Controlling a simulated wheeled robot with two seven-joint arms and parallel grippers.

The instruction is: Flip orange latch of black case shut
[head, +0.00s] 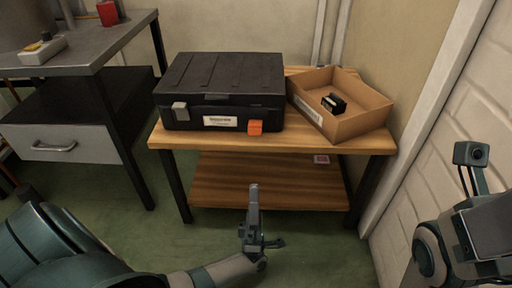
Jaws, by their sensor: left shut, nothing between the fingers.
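The black case (222,84) sits with its lid down on the wooden table (357,146). A small orange latch (255,127) is on the right of its front face. It looks to stick out from the front; its exact angle is too small to tell. A grey latch (180,111) is on the left of the front face. My left gripper (254,187) is shut and empty, pointing up, in front of the table and below the orange latch, apart from the case. My right arm shows at the right edge; its fingers are not clearly visible.
An open cardboard box (366,123) with a small black item (333,103) inside stands right of the case. A grey workbench with a drawer (75,148) is at the left. A wall bounds the right. The table's lower shelf (240,180) is mostly clear.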

